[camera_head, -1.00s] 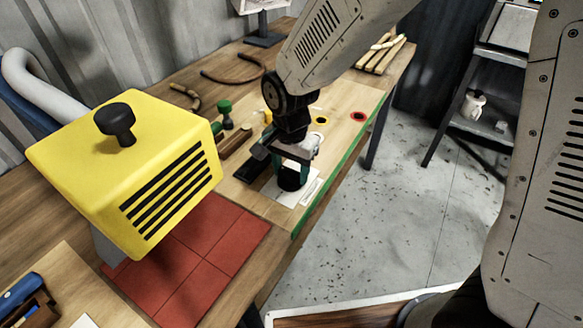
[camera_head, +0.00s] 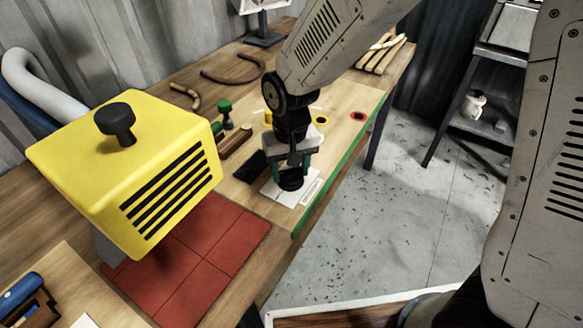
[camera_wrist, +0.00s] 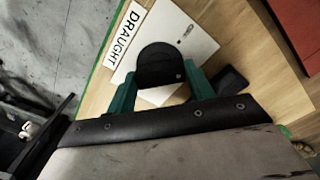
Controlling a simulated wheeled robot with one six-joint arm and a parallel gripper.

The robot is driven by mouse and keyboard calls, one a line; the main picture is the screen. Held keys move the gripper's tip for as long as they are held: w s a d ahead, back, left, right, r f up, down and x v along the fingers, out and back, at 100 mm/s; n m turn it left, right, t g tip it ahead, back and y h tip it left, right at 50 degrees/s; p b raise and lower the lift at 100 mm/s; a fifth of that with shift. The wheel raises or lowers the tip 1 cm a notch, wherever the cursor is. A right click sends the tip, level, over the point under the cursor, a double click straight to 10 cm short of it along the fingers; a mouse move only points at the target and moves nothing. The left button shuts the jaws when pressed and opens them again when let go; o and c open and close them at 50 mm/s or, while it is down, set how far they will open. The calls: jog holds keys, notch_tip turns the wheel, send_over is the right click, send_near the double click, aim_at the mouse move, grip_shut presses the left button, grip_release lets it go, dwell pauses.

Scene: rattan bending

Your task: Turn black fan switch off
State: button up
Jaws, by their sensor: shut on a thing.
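A round black switch knob (camera_head: 291,181) stands on a white plate (camera_head: 312,190) near the green front edge of the bench. In the wrist view the knob (camera_wrist: 158,64) has the plate (camera_wrist: 182,32) under it, with a label reading DRAUGHT. My gripper (camera_head: 292,170) points down over the knob. In the wrist view its green fingers (camera_wrist: 160,72) sit on either side of the knob and are shut on it. The knob's pointer or setting marks cannot be made out.
A yellow slatted housing (camera_head: 120,165) with a black top knob stands at left, over red tiles (camera_head: 205,250). A black flat piece (camera_head: 250,166) lies left of the plate. Green-ended tools (camera_head: 225,110) and bent rattan (camera_head: 235,75) lie behind. Open floor is at right.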

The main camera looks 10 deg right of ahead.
aim_at(291, 172)
jog(key=n, duration=0.4)
jog(key=shift+s+n, duration=0.1)
jog(key=shift+n, duration=2.1)
jog(key=o, duration=1)
notch_tip(291, 172, up, 8)
jog(key=shift+f, duration=0.1)
